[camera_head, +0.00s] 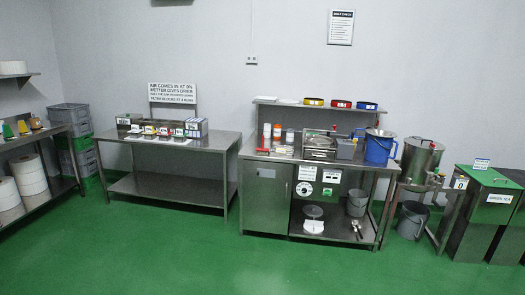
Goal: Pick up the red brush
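No red brush can be made out for certain at this distance. A small flat red item (182,140) lies near the front of the left steel table (215,143). Another small red item (262,150) lies at the front left of the steel workbench (285,157). Either could be a brush, but both are too small to tell. My gripper is not in view.
The workbench holds bottles (277,132), a blue jug (378,148) and a raised shelf with coloured round items (341,104). Green-lidded bins (490,180) stand at right, and a rack with white rolls (30,175) at left. The green floor (180,245) in front is clear.

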